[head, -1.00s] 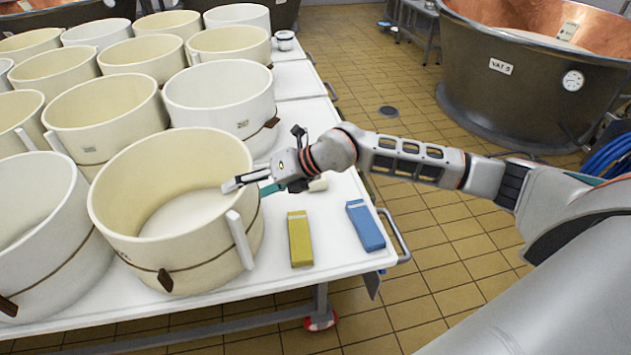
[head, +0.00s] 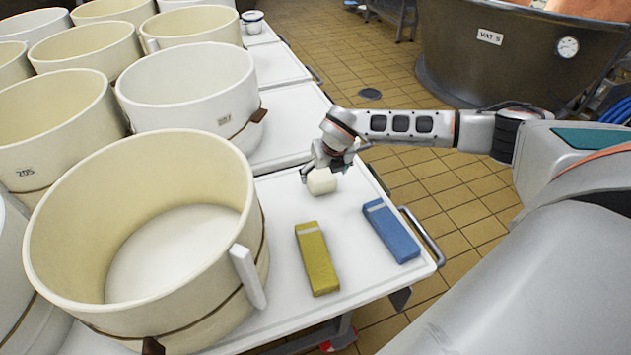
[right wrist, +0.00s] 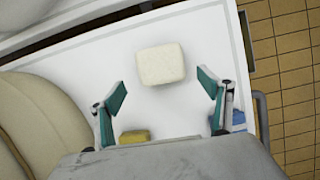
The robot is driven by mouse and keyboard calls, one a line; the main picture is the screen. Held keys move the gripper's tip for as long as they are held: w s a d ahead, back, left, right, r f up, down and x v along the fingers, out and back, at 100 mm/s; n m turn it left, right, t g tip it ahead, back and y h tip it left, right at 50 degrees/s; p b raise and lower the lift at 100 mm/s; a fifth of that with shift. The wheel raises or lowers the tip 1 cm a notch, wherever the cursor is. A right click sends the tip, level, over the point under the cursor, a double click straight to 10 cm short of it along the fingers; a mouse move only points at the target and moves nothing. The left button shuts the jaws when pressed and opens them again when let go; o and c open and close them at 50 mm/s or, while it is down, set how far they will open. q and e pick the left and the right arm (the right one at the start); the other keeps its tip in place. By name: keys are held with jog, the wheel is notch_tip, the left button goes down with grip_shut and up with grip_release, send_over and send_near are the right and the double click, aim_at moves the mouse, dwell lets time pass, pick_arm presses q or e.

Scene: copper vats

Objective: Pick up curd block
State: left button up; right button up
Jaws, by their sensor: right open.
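The curd block (head: 321,182) is a small cream-white block with rounded edges on the white table (head: 283,205). In the right wrist view the curd block (right wrist: 161,64) lies ahead of the fingertips, roughly centred between them. My right gripper (head: 318,166) is above and close to the block in the head view, pointing down. In the right wrist view my right gripper (right wrist: 163,92) has its two green-padded fingers spread wide, with nothing between them. Whether a finger touches the block cannot be told. My left gripper is not in view.
A large cream tub (head: 60,235) stands left of the block. A yellow box (head: 318,262) and a blue box (head: 391,232) lie on the table in front. More tubs (head: 185,85) fill the left. A metal handle (head: 424,235) sticks out at the table's right edge.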

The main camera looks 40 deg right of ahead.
aim_at(323, 178)
jog(key=shift+x, duration=0.85)
jog(key=shift+w+d+f+b, duration=0.1)
jog(key=shift+w+f+b, duration=0.05)
jog(key=shift+f+b, duration=0.25)
jog(key=shift+b+x, duration=0.55)
jog(key=shift+x, duration=0.6)
jog(key=shift+w+d+f+b, duration=0.3)
jog(key=shift+w+f, duration=0.35)
jog(key=shift+f, duration=0.1)
jog(key=shift+r, duration=0.15)
jog(key=c, duration=1.4)
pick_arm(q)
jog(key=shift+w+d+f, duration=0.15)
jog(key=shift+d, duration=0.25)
pick_arm(e)
jog(key=shift+c, duration=0.3)
